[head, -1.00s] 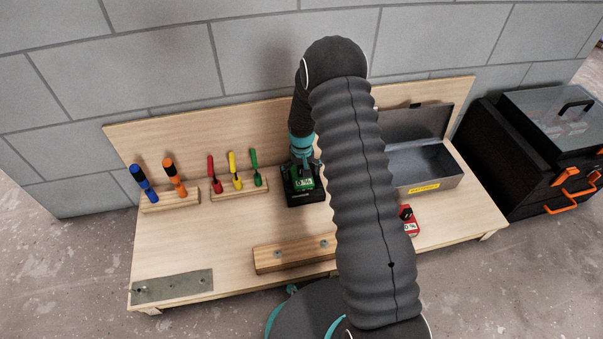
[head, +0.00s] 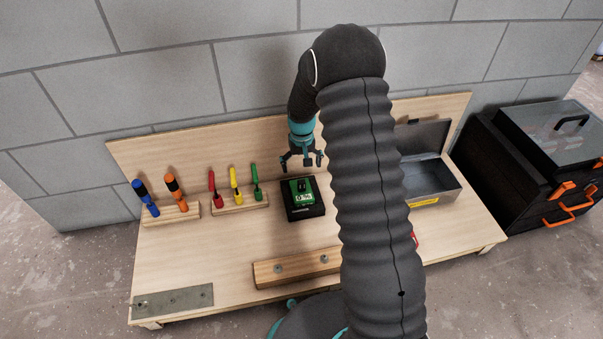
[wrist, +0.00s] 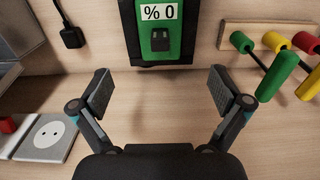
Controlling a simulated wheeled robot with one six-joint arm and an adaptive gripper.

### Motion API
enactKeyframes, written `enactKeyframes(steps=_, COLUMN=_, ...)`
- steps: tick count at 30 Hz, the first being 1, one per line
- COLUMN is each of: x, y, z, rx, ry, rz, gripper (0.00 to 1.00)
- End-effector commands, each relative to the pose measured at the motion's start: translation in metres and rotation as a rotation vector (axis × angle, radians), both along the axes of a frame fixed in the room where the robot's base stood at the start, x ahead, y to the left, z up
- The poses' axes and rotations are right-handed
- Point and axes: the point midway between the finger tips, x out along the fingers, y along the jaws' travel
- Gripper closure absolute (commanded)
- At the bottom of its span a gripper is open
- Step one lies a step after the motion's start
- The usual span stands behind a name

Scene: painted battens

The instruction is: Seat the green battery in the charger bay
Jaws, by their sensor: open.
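The green battery (head: 303,191) sits in the black charger (head: 291,211) on the bench, with its label and dark top facing up. In the wrist view the battery (wrist: 160,38) is at the top centre, inside the dark charger edge (wrist: 129,30). My gripper (head: 301,163) is open and empty, above and behind the charger in the head view, apart from the battery. In the wrist view its two fingers (wrist: 164,95) are spread wide with bare bench between them. Whether the battery is fully down in the bay I cannot tell.
Screwdrivers stand in wooden racks (head: 240,201) left of the charger. An open grey metal box (head: 432,178) is at right. A wooden batten (head: 295,267) lies in front. A red object (head: 415,240) is mostly hidden behind my arm. A metal plate (head: 172,301) lies front left.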

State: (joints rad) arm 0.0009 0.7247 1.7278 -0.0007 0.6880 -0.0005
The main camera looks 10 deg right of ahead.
Motion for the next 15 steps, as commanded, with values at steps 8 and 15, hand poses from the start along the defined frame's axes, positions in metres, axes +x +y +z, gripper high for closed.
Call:
enactKeyframes(steps=8, x=-0.007, y=0.0, z=0.042, rx=0.0, ry=-0.028, rz=0.0, gripper=0.0)
enactKeyframes(steps=15, x=-0.043, y=0.0, z=0.134, rx=0.0, ry=-0.109, rz=0.0, gripper=0.0)
